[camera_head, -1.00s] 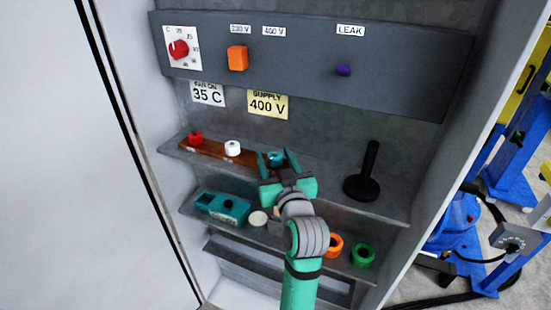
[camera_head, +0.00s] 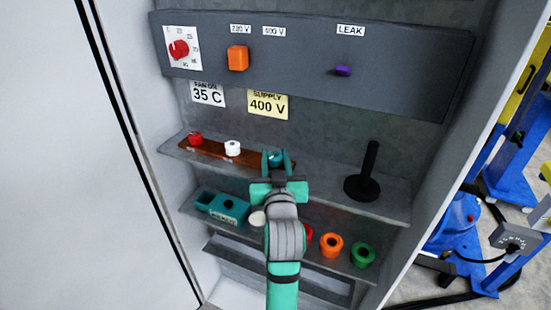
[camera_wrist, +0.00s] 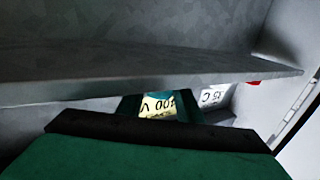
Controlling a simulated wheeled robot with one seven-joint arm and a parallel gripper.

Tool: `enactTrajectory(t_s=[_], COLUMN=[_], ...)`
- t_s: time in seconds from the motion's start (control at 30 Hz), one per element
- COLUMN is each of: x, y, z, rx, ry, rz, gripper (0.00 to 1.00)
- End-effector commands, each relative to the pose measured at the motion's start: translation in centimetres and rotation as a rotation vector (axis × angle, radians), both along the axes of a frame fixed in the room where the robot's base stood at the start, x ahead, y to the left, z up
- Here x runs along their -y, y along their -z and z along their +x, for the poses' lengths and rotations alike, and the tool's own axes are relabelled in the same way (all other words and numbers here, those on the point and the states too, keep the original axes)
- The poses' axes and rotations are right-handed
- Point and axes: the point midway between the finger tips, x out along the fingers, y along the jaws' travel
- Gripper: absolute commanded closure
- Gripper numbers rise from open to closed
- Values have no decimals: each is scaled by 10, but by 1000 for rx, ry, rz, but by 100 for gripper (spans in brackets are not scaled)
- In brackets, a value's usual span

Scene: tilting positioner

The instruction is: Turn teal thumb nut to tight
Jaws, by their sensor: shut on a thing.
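The teal thumb nut (camera_head: 275,155) is at the right end of a brown strip (camera_head: 215,150) on the upper shelf, in the head view. My gripper (camera_head: 277,160) is around it from the front, with a teal finger on each side, shut on the nut. The fingers and the gripper body hide part of the nut and the strip's right end.
A red nut (camera_head: 195,138) and a white nut (camera_head: 232,148) stand on the same strip, left of my gripper. A black post (camera_head: 366,170) stands upright at right. The lower shelf holds a teal block (camera_head: 222,208), an orange ring (camera_head: 331,245) and a green ring (camera_head: 362,255).

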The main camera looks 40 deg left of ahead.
Motion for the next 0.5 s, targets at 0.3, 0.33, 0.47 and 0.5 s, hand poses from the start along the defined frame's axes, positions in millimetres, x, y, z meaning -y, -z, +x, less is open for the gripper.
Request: enactTrajectory(t_s=[0.3, 0.33, 0.47, 0.5], x=[-2, -2, -3, -3], y=[-1, -1, 0, 0], z=[-2, -2, -2, -2], rx=[2, 1, 1, 1], ry=[230, 252, 348, 379], rz=[1, 1, 1, -1], gripper=[90, 90, 90, 90])
